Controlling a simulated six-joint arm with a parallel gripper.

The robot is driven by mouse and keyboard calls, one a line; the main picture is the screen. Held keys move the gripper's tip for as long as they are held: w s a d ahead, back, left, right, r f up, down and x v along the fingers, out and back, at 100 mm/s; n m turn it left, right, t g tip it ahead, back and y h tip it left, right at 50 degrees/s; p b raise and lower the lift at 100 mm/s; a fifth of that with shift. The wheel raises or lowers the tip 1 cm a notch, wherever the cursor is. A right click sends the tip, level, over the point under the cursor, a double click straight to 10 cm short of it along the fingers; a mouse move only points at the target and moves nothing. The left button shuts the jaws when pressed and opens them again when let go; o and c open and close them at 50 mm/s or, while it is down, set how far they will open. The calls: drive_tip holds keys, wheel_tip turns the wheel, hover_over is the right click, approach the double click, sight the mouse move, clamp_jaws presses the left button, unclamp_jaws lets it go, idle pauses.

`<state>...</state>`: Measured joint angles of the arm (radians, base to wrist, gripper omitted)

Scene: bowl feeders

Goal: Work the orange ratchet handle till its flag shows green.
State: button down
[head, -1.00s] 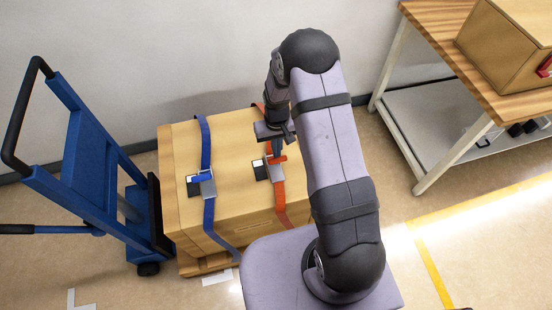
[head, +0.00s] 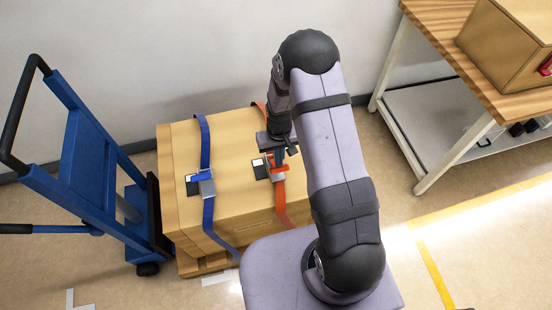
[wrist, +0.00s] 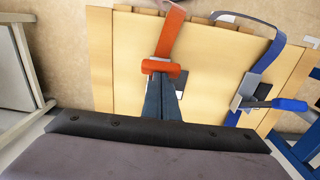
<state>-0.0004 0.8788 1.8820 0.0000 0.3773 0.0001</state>
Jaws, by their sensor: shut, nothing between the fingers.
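The orange ratchet handle (head: 271,169) sits on the orange strap (head: 281,205) over the right part of the wooden crate (head: 235,186). In the wrist view the orange handle (wrist: 160,68) lies crosswise at the tips of my fingers. My gripper (head: 279,162) is shut with nothing between its fingers, pointing down at the handle; it looks in contact, but I cannot be sure. In the wrist view the shut fingers (wrist: 160,88) cover part of the ratchet. A dark plate with a pale patch (head: 261,168) sits beside the ratchet; I make out no green on it.
A blue strap (head: 207,140) with a blue-handled ratchet (head: 202,177) crosses the crate's left part. A blue hand truck (head: 92,165) stands at the left. A wooden-topped table (head: 440,45) with a box stands at the right. The wall is behind the crate.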

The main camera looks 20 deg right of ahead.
sight(280, 171)
drive_tip(key=shift+s, duration=0.1)
drive_tip(key=shift+s+f+b, duration=0.35)
drive_tip(key=shift+s+f, duration=0.15)
drive_tip(key=shift+f, duration=0.2)
drive_tip(key=shift+s+f+b, duration=0.35)
drive_tip(key=shift+s+f, duration=0.15)
drive_tip(key=shift+f, duration=0.15)
drive_tip(key=w+r+p, duration=0.3)
drive_tip(key=w+r, duration=0.1)
drive_tip(key=r, duration=0.1)
drive_tip(key=shift+w+r, duration=0.15)
drive_tip(key=shift+w, duration=0.2)
drive_tip(key=shift+r, duration=0.15)
idle(0.5)
